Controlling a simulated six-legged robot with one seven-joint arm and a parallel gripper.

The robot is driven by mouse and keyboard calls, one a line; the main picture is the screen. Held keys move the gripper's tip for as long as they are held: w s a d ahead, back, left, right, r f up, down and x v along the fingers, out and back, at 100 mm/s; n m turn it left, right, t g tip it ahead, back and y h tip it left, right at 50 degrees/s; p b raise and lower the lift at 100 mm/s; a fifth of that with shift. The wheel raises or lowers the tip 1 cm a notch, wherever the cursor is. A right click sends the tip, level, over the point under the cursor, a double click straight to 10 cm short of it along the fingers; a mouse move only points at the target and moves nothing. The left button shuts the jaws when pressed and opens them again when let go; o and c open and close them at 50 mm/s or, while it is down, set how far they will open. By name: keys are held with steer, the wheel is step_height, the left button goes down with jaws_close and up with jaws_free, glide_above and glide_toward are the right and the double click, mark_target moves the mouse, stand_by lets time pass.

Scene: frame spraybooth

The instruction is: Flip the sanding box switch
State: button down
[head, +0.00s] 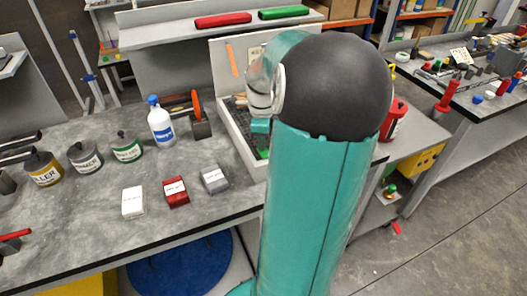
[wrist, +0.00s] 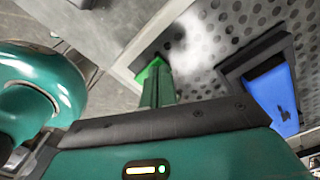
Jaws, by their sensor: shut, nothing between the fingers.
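The sanding box (head: 229,129) is a pale, open-fronted box with a perforated floor, standing at the right end of the grey bench and partly hidden behind my arm. Its perforated floor (wrist: 213,52) also shows in the wrist view. My gripper (head: 262,150) is low inside the box near its front edge. In the wrist view my gripper (wrist: 155,82) is shut and empty, with its green fingers close to the box's pale rim. A blue piece in a black frame (wrist: 272,93) lies to the right of the fingers, apart from them. I cannot make out the switch for certain.
Three small blocks, white (head: 132,202), red (head: 175,191) and grey (head: 214,179), lie in front. Several tins (head: 85,156) stand further left. A red container (head: 393,121) is right of my arm.

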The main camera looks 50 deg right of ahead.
steer(key=shift+r, duration=3.45)
steer(key=w+a+r+n+t+h, duration=0.1)
steer(key=w+a+r+n, duration=0.1)
steer(key=a+n, duration=0.55)
steer(key=w+a+r+n+h, duration=0.15)
steer(key=a+n, duration=0.35)
steer(key=a, duration=0.5)
steer(key=s+a+n+t+y, duration=0.1)
steer(key=s+a+n+t, duration=0.1)
steer(key=a+n, duration=0.7)
steer(key=s+a+n+t+y, duration=0.1)
steer(key=s+a+n, duration=0.3)
steer(key=a+n, duration=0.4)
steer(key=shift+a+r+n+t, duration=0.25)
steer(key=shift+a+n+t, duration=0.1)
steer(key=shift+a+t, duration=0.4)
